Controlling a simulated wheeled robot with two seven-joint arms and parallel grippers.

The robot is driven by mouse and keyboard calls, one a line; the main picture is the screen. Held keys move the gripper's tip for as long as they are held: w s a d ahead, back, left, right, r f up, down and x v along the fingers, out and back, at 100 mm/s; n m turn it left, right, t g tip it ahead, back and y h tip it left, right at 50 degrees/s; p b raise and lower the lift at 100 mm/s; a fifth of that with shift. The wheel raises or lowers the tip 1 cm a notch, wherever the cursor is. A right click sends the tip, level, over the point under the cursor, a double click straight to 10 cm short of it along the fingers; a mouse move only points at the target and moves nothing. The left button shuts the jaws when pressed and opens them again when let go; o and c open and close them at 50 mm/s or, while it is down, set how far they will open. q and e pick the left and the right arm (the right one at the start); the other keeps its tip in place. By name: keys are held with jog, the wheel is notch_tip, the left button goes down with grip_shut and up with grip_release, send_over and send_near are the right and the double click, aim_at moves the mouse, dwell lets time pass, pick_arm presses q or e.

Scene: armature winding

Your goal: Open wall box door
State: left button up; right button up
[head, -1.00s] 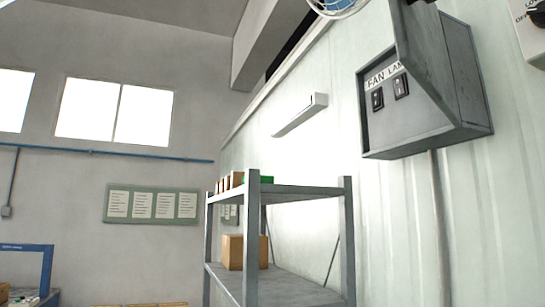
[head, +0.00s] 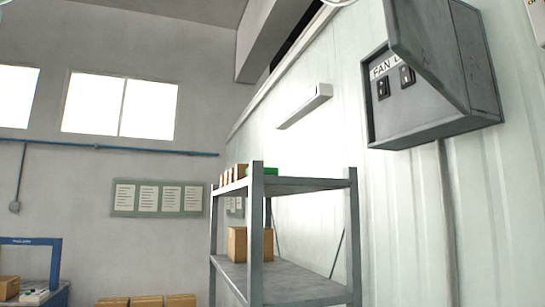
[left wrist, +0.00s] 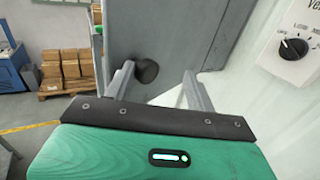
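The grey wall box (head: 440,129) hangs on the pale wall at the upper right of the head view. Its door (head: 427,45) stands partly open, cut off by the top edge. The panel behind it shows a FAN label and two black switches (head: 394,82). In the left wrist view, the grey door (left wrist: 195,42) fills the upper middle, with a round black knob (left wrist: 146,70) near its lower edge. My left gripper (left wrist: 160,74) is open, its fingers spread, with the knob close to the left finger; I cannot tell whether they touch. My right gripper is not in view.
A grey shelf rack (head: 257,225) with cartons stands along the wall left of the box. A conduit (head: 447,220) runs below the box. A white box with a black rotary knob (left wrist: 293,48) is on the wall at the right of the left wrist view.

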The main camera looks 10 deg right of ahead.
pick_arm(q)
jog(key=shift+s+d+f, duration=0.1)
jog(key=shift+d+f, duration=0.05)
jog(key=shift+f, duration=0.05)
